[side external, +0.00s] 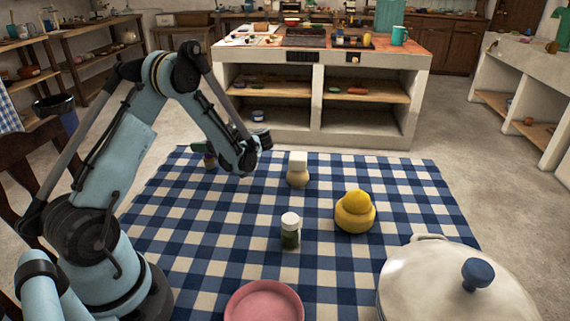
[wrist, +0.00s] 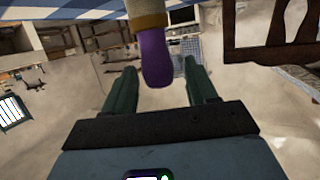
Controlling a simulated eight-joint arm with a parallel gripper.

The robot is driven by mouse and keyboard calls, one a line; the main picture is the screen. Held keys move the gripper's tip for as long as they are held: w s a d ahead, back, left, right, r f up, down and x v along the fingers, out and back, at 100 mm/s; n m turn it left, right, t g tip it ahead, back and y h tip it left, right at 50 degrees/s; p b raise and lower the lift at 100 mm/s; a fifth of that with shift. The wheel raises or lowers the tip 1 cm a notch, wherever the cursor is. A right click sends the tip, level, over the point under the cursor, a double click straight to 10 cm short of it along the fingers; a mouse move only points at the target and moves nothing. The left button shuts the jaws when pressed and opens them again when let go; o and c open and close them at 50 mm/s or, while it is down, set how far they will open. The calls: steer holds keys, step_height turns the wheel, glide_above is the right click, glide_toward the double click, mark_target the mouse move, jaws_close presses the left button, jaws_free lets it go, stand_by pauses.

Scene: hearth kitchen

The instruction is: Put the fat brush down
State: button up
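The fat brush (wrist: 156,62) shows in the wrist view as a rounded purple end below a tan band, its far part cut off by the frame's top edge. In the side view it looks like the small dark and brown thing (side external: 210,161) upright on the cloth at the back left, partly hidden by my arm. My gripper (wrist: 160,72) has its two dark green fingers apart on either side of the purple end, with gaps showing on both sides. In the side view my gripper (side external: 224,151) is low beside the brush, its fingers hard to make out.
The blue checked cloth (side external: 200,230) carries a cream-topped jar (side external: 298,170), a yellow thing (side external: 355,212), a white-capped shaker (side external: 290,232), a pink dish (side external: 264,304) and a white lidded pot (side external: 440,280). The cloth's left middle is clear. A chair back (wrist: 265,50) stands beyond the table.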

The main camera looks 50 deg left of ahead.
steer(key=shift+r, duration=0.15)
steer(key=w+d+r+m+t+h, duration=0.1)
steer(key=w+d+r+m+t, duration=0.15)
steer(key=d, duration=0.35)
steer(key=w+d+r+m+t+h, duration=0.1)
steer(key=w+d+r+m, duration=0.1)
steer(key=d+r+m, duration=0.35)
steer(key=s+d+m+t+h, duration=0.4)
steer(key=d+m, duration=0.3)
steer(key=d, duration=0.3)
steer(key=s+d+m+t+h, duration=0.4)
steer(key=d+m+h, duration=0.3)
steer(key=d, duration=0.3)
steer(key=shift+d+t+h, duration=0.15)
steer(key=shift+t+h, duration=0.15)
steer(key=shift+t, duration=0.25)
steer(key=shift+r, duration=0.1)
